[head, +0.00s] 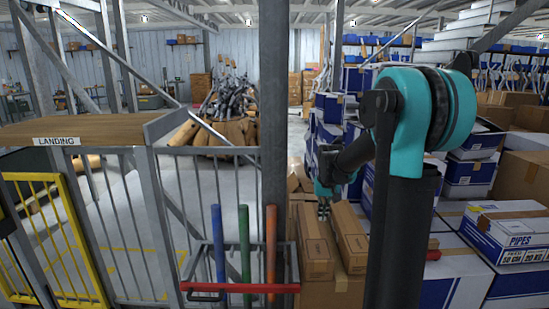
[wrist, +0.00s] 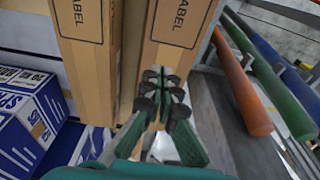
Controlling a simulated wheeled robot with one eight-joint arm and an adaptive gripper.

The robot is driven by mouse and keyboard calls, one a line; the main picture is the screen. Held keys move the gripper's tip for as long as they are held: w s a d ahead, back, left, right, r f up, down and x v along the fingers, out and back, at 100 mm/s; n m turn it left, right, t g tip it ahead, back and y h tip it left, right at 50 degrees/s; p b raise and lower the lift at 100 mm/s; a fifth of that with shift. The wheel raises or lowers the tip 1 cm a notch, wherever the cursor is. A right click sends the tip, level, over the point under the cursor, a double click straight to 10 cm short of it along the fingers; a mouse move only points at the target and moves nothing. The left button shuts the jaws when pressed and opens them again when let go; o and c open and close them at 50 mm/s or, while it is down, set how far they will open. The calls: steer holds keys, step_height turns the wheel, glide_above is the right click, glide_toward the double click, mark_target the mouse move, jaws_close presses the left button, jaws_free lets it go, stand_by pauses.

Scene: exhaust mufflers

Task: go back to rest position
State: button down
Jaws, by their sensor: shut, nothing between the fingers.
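My gripper (head: 323,208) is at the end of my teal and black arm, just above long brown cardboard boxes in the head view. In the wrist view my gripper (wrist: 162,88) has its dark fingertips together, with nothing between them. A labelled box (wrist: 178,25) lies right behind the fingertips, and a second labelled box (wrist: 85,45) lies to its left. I cannot tell whether the fingers touch a box.
A rack holds blue (head: 218,250), green (head: 244,250) and orange (head: 271,245) pipes left of the boxes, beside a grey post (head: 273,100). A white-blue PIPES box (head: 512,238) stands right. A railing (head: 205,195) and yellow gate (head: 50,230) are at left.

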steer(key=s+f+t, duration=0.1)
steer(key=s+f, duration=0.3)
steer(key=s, duration=0.9)
steer(key=s+d+f+t, duration=0.1)
steer(key=s+f, duration=0.3)
steer(key=s, duration=1)
steer(key=shift+d+f, duration=0.2)
steer(key=shift+f, duration=0.05)
